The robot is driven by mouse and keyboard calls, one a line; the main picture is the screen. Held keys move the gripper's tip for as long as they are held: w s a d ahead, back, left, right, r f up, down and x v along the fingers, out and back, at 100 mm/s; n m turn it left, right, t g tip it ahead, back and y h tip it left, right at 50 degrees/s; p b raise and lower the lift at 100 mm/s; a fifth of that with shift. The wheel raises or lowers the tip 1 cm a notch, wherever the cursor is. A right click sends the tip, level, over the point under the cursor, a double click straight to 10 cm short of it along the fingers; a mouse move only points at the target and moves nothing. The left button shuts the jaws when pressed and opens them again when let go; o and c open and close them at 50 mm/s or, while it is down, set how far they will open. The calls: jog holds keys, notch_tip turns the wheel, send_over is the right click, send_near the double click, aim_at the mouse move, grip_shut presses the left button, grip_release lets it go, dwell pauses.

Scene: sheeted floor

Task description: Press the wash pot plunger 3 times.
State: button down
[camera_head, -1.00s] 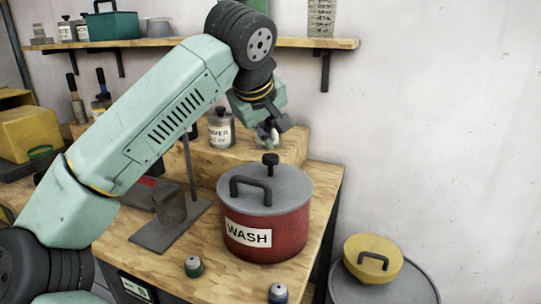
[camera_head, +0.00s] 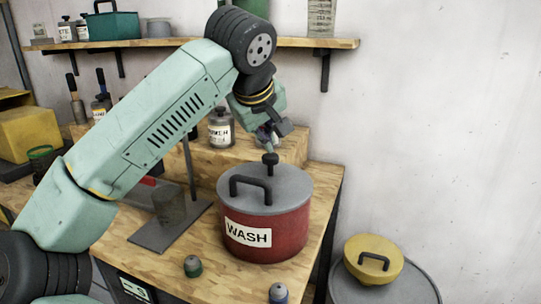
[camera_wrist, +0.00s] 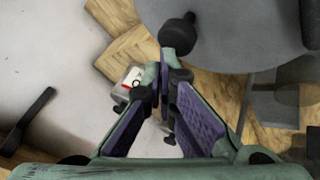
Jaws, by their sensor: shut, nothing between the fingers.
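In the wrist view the plunger knob (camera_wrist: 178,32) lies just beyond the closed fingertips (camera_wrist: 165,68), over the grey lid.
A labelled bottle (camera_head: 221,128) stands on the raised wooden step behind. A grey stand (camera_head: 168,230) is left of the pot.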

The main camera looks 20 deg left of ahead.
aim_at(266, 154)
jog(key=shift+f+b, duration=0.9)
jog(key=shift+f, duration=0.4)
dwell(0.8)
jog(key=shift+r, duration=0.1)
jog(key=shift+r+p, duration=1.4)
jog(key=shift+r, duration=0.15)
notch_tip(266, 154, up, 5)
jog(key=p, duration=0.4)
jog(key=shift+r, duration=0.1)
dwell(1.4)
